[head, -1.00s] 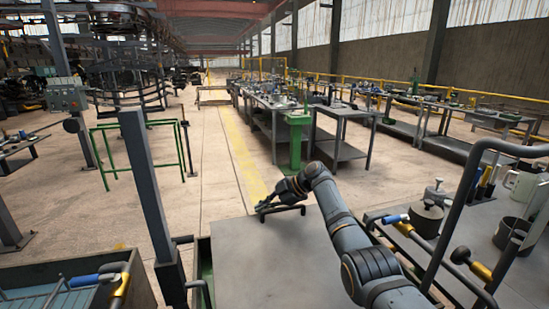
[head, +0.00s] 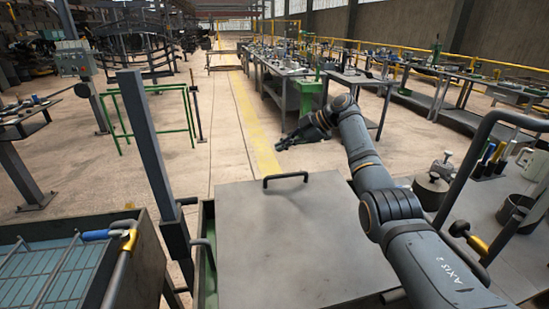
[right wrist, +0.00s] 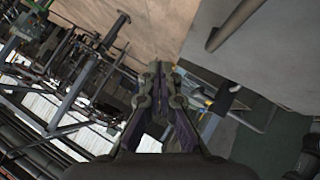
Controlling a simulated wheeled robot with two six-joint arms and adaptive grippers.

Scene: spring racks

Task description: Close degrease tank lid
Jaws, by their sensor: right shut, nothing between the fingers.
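The degrease tank lid (head: 285,245) is a flat grey plate lying over the green-sided tank (head: 208,255) in the head view, and it looks level. Its black bar handle (head: 286,178) stands at the far edge. In the right wrist view the lid (right wrist: 265,70) and its handle (right wrist: 232,25) show at the upper right. My right gripper (head: 285,143) is beyond and above the handle, apart from it. Its fingers (right wrist: 153,80) are shut with nothing between them. My left gripper is in neither view. The tank's inside is hidden by the lid.
A tank with a blue grid (head: 45,275) stands at the left, beside a dark post (head: 148,150). At the right, a bench holds a weight (head: 433,188), mugs and a tall bent grey bar (head: 462,165). Open floor lies beyond the lid.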

